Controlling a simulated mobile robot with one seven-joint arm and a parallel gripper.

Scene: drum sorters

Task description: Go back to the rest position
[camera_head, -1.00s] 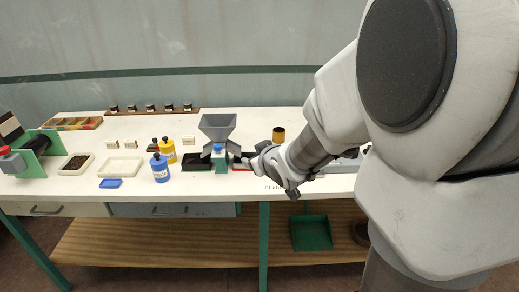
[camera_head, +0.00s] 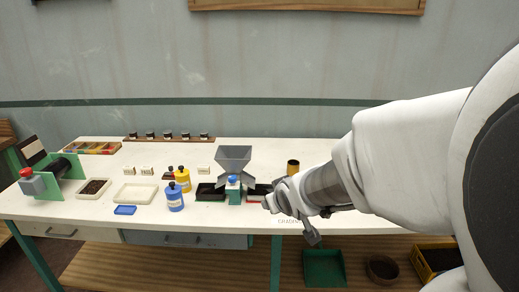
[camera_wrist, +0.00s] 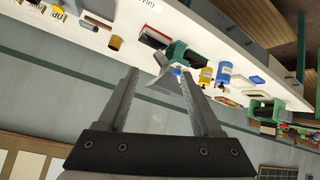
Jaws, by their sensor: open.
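My gripper (camera_wrist: 160,95) is open and empty in the wrist view, with its two fingers well apart. In the head view my gripper (camera_head: 270,204) is at the front of the white bench (camera_head: 100,208), just right of the grey hopper (camera_head: 233,158) with its green base. The hopper also shows between and beyond the fingers in the wrist view (camera_wrist: 165,82). My arm comes in from the right and hides part of the bench's right side.
A blue bottle (camera_head: 174,197) and a yellow bottle (camera_head: 183,178) stand left of the hopper. White trays (camera_head: 135,193), a small blue tray (camera_head: 125,210) and a green drum machine (camera_head: 50,177) are farther left. A brown cup (camera_head: 293,167) stands behind my gripper. A green bin (camera_head: 324,268) is on the lower shelf.

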